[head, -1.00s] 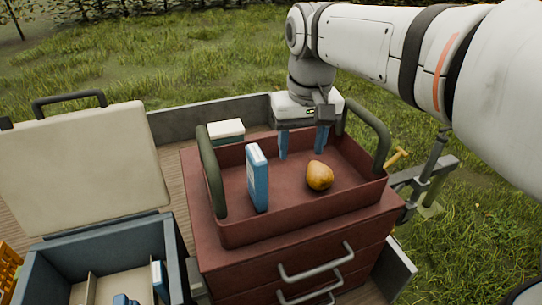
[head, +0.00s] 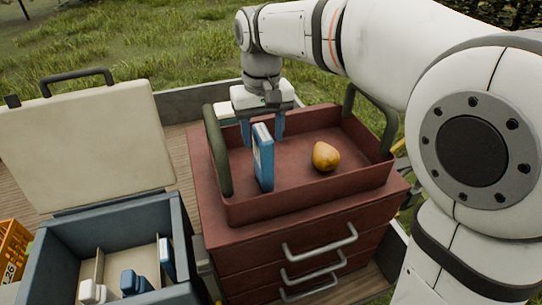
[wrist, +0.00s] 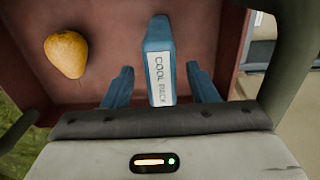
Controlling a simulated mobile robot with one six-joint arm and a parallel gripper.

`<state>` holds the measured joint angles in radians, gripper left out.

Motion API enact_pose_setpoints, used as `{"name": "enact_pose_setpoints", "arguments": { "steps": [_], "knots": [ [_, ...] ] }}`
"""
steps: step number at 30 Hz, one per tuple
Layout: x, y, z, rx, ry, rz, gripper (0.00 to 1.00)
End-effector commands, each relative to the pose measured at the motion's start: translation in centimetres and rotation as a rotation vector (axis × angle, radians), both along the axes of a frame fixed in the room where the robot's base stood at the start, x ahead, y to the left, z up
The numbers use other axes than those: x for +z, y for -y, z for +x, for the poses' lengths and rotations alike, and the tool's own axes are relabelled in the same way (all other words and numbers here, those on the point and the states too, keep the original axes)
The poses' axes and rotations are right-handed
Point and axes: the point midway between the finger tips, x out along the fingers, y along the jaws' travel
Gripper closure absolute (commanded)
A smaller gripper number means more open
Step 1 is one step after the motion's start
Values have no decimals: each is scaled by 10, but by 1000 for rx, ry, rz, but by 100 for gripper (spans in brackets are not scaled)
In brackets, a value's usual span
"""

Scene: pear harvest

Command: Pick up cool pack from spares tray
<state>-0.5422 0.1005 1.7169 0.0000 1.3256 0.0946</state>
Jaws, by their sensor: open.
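The cool pack (head: 263,160) is a slim blue block with a white label, standing upright on edge in the red spares tray (head: 352,185), left of its middle. In the wrist view the cool pack (wrist: 160,65) shows its "COOL PACK" label between my two blue fingers. My gripper (head: 263,132) is open, and points down over the tray. In the wrist view my gripper (wrist: 162,88) has one finger on each side of the pack, with visible gaps. I cannot tell how far down the fingers reach along the pack.
A yellow pear (head: 326,156) lies in the tray, right of the pack. Green handles (head: 217,150) rise at the tray's ends. The tray sits on a red drawer cabinet (head: 300,240). An open blue cooler (head: 60,270) with dividers and several items stands at the left.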

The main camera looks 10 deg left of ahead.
Motion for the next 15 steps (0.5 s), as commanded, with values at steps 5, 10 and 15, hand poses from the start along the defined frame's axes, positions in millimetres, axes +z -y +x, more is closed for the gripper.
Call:
{"name": "enact_pose_setpoints", "arguments": {
  "steps": [5,10,15],
  "knots": [
    [-2,0,0,0,2,1,47],
    [-2,0,0,1,1,0,55],
    [-2,0,0,1,1,0,69]
  ]
}}
